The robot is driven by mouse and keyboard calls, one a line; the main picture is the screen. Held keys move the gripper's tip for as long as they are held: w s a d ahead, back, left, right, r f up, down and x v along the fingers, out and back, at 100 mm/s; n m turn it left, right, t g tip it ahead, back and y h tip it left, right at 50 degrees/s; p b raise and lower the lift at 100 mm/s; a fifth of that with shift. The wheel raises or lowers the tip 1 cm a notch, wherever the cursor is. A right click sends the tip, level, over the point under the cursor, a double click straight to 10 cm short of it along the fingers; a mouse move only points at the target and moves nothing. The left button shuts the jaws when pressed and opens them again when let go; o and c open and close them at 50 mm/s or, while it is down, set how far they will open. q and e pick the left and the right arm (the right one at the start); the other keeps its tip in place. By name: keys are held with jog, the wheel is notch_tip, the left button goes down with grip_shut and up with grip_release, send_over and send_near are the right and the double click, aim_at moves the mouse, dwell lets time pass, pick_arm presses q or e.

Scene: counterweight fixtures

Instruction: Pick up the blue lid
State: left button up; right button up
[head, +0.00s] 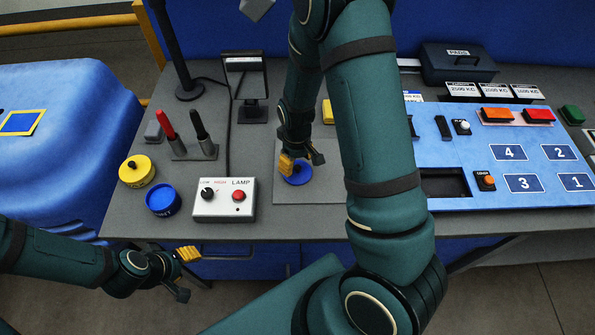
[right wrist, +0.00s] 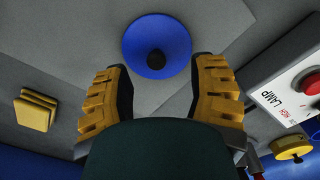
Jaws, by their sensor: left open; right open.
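The blue lid (head: 298,175) lies on a grey plate on the bench, partly covered by my right gripper (head: 302,160) in the head view. In the right wrist view the lid (right wrist: 138,48) is a round blue disc with a dark knob. The open yellow-padded fingers of my right gripper (right wrist: 163,64) point toward it, one to each side, with nothing held. I cannot tell the exact gap to the knob. My left gripper (head: 184,273) is open and empty, in front of the bench and below its edge.
A lamp control box (head: 224,200) stands left of the lid, with a blue container (head: 163,201) and a yellow container (head: 137,172) beyond it. A yellow block (right wrist: 36,110) shows in the wrist view. A numbered blue panel (head: 455,150) lies right; my right arm hides the bench between.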

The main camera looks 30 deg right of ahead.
aim_at(297, 167)
jog(key=f, duration=0.3)
jog(key=shift+w+d+f, duration=0.15)
jog(key=shift+d+f, duration=0.05)
jog(key=shift+f, duration=0.2)
grip_shut()
